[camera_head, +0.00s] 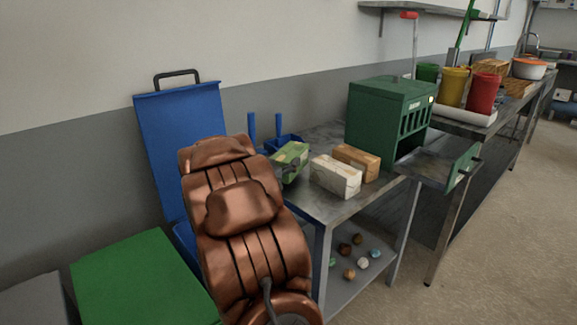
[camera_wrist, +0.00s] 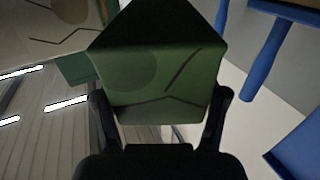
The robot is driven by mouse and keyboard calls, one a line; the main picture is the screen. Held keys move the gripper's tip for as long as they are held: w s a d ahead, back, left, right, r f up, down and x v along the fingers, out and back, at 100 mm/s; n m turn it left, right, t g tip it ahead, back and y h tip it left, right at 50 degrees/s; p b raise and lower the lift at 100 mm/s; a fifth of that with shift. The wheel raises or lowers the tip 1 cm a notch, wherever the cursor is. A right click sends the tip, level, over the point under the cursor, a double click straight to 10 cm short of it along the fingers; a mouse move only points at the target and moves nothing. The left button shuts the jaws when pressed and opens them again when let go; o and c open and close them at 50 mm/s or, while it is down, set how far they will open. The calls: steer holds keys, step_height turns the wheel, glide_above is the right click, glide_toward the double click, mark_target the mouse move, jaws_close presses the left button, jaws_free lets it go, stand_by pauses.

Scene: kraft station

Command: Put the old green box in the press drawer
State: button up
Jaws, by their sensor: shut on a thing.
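The old green box (camera_head: 292,158), with a pale patch on its top, is at the left end of the metal table. It fills the middle of the wrist view (camera_wrist: 160,85), between the two dark fingers of my gripper (camera_wrist: 160,108). My gripper is shut on the box; in the head view my copper-coloured arm hides most of the gripper. I cannot tell whether the box touches the table. The dark green press (camera_head: 375,110) stands farther right on the table. Its drawer (camera_head: 432,166) is pulled out toward the front right, with a green front panel.
A white box (camera_head: 336,178) and a brown box (camera_head: 357,160) stand between the held box and the press. Blue-handled tools (camera_head: 282,141) are behind the held box. A blue bin (camera_head: 185,140) and a green lid (camera_head: 140,280) are at left. Floor is clear at right.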

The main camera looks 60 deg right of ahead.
steer(key=shift+w+d+f, duration=0.15)
steer(key=shift+d+f, duration=0.5)
steer(key=shift+d, duration=0.2)
steer(key=shift+w+d+f, duration=0.1)
steer(key=shift+d+f, duration=0.5)
steer(key=shift+d, duration=0.2)
steer(key=shift+f, duration=0.1)
steer(key=o, duration=1.2)
steer(key=shift+a, duration=0.1)
steer(key=s+a, duration=0.1)
steer(key=a, duration=1)
steer(key=shift+s+a, duration=0.25)
steer(key=shift+a, duration=0.15)
